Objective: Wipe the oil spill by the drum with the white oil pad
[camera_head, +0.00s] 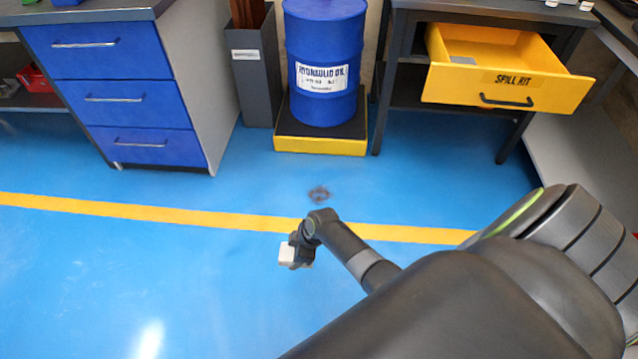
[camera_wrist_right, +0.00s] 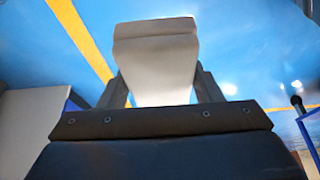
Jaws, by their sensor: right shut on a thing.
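The oil spill (camera_head: 319,194) is a small dark patch on the blue floor, in front of the blue hydraulic oil drum (camera_head: 324,100). My right gripper (camera_head: 290,256) is shut on the white oil pad (camera_head: 286,254), below and a little left of the spill in the head view, apart from it. In the right wrist view the pad (camera_wrist_right: 155,60) sits between the two fingers and sticks out past them. The spill does not show in the right wrist view. My left gripper is in neither view.
The drum stands on a yellow-edged spill pallet (camera_head: 320,146). A yellow spill kit drawer (camera_head: 505,75) hangs open at the right. A blue drawer cabinet (camera_head: 115,90) and a grey bin (camera_head: 252,80) stand left. The floor around the spill is clear; a yellow line (camera_head: 150,214) crosses it.

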